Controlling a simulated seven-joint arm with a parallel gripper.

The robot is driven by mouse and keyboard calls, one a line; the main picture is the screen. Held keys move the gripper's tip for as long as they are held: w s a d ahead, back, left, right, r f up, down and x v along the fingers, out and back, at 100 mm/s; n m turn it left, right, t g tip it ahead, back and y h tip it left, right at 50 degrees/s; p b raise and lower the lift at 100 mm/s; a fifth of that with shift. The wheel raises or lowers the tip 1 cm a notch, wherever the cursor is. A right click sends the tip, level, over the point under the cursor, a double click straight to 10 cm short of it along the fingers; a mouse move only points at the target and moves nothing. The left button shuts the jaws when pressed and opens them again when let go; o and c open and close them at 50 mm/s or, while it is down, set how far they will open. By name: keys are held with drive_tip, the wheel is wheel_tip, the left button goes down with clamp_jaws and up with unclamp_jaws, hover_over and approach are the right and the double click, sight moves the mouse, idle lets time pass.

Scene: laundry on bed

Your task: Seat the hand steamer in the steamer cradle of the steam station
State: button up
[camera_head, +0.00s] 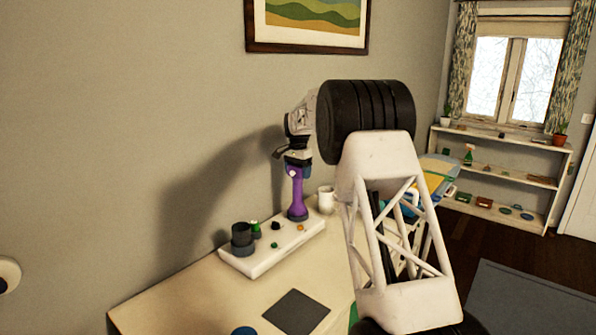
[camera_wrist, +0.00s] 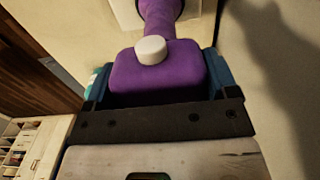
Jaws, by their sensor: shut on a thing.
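The purple hand steamer (camera_head: 297,197) stands roughly upright, with its wide end down at the right end of the white steam station (camera_head: 268,262). I cannot tell whether that end touches the station. My gripper (camera_head: 297,157) is shut on the steamer's upper part. In the wrist view the steamer's purple body (camera_wrist: 158,76), with a white knob, sits between the two teal fingers (camera_wrist: 155,82). Its neck runs down toward a pale surface. A dark cup-like holder (camera_head: 242,240) stands at the station's left end; I cannot tell whether it is the steamer cradle.
A white mug (camera_head: 326,200) stands just right of the steamer. A small green item (camera_head: 256,229) is beside the dark holder. A dark square mat (camera_head: 297,312) and a blue round thing (camera_head: 243,331) lie at the front of the table. The wall is close behind. My arm hides the table's right side.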

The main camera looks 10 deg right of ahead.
drive_tip(key=shift+f, duration=0.3)
drive_tip(key=o, duration=1.5)
drive_tip(key=shift+f, duration=0.1)
drive_tip(key=shift+r, duration=3.95)
